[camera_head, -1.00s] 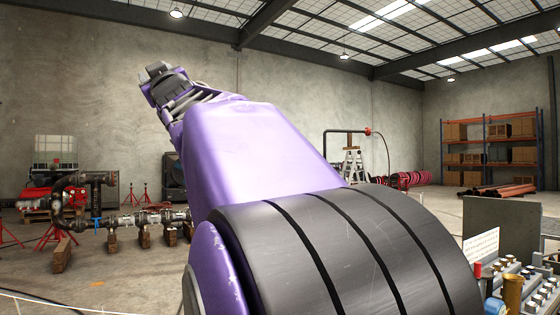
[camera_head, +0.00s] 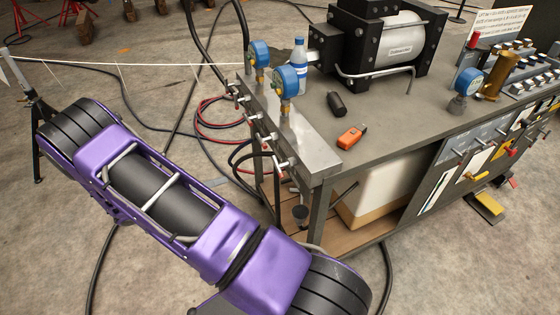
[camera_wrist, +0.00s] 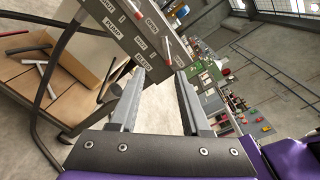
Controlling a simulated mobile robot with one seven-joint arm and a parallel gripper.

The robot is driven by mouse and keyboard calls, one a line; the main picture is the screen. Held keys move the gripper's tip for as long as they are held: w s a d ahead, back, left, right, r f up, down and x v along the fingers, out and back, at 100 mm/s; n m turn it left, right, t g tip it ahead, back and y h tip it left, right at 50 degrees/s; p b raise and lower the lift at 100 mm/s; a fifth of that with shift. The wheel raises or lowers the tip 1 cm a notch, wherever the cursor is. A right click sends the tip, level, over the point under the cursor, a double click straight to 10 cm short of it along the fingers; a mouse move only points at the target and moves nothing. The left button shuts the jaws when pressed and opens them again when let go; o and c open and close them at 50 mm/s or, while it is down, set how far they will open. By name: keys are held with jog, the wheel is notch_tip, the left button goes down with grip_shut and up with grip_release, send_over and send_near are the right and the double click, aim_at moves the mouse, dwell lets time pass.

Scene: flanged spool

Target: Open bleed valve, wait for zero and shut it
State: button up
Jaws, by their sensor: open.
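A metal valve manifold (camera_head: 305,140) runs along the left edge of the workbench, with several small valve levers on its outer side. Two blue gauges, a rear one (camera_head: 258,54) and a front one (camera_head: 286,79), stand on it; I cannot read their dials. In the wrist view a grey labelled valve panel (camera_wrist: 121,38) with red-tipped levers (camera_wrist: 167,44) lies just beyond my gripper (camera_wrist: 160,74). One label by the left finger seems to read BLEED; its lever's setting is unclear. My gripper is open, with nothing visible between the fingers. The head view does not show it.
The workbench (camera_head: 385,125) carries a pump (camera_head: 385,45), a water bottle (camera_head: 299,56), a dark cylinder (camera_head: 337,104) and an orange device (camera_head: 351,137). A white box (camera_head: 385,190) sits on the shelf below. Hoses (camera_head: 215,120) hang and lie left of the bench.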

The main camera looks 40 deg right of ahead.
jog(key=s, duration=0.1)
jog(key=n+p, duration=0.1)
send_near(279, 164)
jog(key=shift+h, duration=0.3)
jog(key=x, duration=0.6)
jog(key=f+x, duration=0.1)
jog(key=x, duration=0.3)
jog(key=shift+s+f, duration=0.1)
jog(key=shift+a, duration=0.1)
